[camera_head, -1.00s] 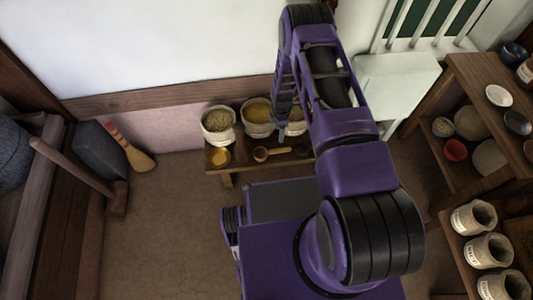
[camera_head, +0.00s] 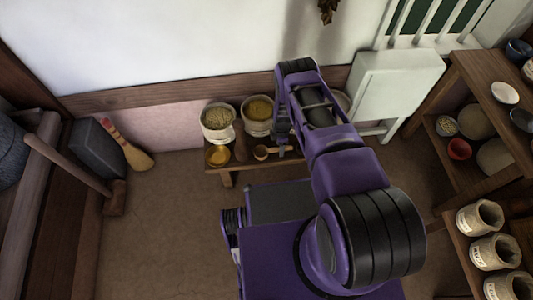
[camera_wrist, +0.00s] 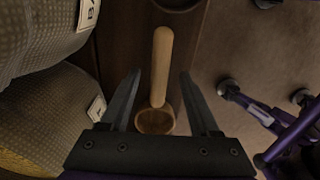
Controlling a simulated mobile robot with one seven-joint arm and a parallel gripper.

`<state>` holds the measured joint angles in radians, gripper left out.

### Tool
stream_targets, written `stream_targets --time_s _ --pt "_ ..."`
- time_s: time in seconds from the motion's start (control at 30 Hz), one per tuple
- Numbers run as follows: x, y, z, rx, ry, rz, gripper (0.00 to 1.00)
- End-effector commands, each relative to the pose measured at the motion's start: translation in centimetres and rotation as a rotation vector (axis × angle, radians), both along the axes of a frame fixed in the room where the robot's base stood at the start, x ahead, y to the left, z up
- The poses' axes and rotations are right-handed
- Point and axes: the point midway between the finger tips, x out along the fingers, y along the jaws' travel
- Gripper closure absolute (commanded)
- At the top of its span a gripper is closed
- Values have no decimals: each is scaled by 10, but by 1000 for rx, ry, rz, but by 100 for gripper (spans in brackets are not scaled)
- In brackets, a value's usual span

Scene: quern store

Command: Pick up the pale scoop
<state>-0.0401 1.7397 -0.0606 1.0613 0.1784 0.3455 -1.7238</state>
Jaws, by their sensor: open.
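The pale scoop (camera_wrist: 161,62) lies on the dark wooden bench (camera_wrist: 128,42), its light handle pointing up the wrist view and its round bowl nearest my gripper. My gripper (camera_wrist: 162,88) is open, with one finger on each side of the scoop and gaps between. I cannot tell its exact height above the scoop. In the head view, the scoop's bowl (camera_head: 261,153) shows at the front of the low bench, and my gripper (camera_head: 282,150) covers part of the handle.
Sacks of grain (camera_head: 218,122) stand along the back of the bench, close to my gripper's left in the wrist view. A yellow-filled bowl (camera_head: 218,155) and a brown upright object (camera_head: 240,149) sit left of the scoop. Open floor (camera_head: 165,215) lies in front.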

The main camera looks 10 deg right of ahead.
Motion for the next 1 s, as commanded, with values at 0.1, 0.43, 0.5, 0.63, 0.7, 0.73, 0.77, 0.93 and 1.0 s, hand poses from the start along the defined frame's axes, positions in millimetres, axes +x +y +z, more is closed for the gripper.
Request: stream_targets --time_s 0.1,0.43,0.5,0.63,0.7,0.73,0.77,0.93,1.0 --pt "0 0 0 0 0 0 38" --pt "0 0 0 0 0 0 79" --pt "0 0 0 0 0 0 92" --pt "0 0 0 0 0 0 100" --pt "0 0 0 0 0 0 100" --pt "0 0 0 0 0 0 100" --pt "0 0 0 0 0 0 100" --pt "0 0 0 0 -1 0 100" --pt "1 0 3 0 -1 0 100"
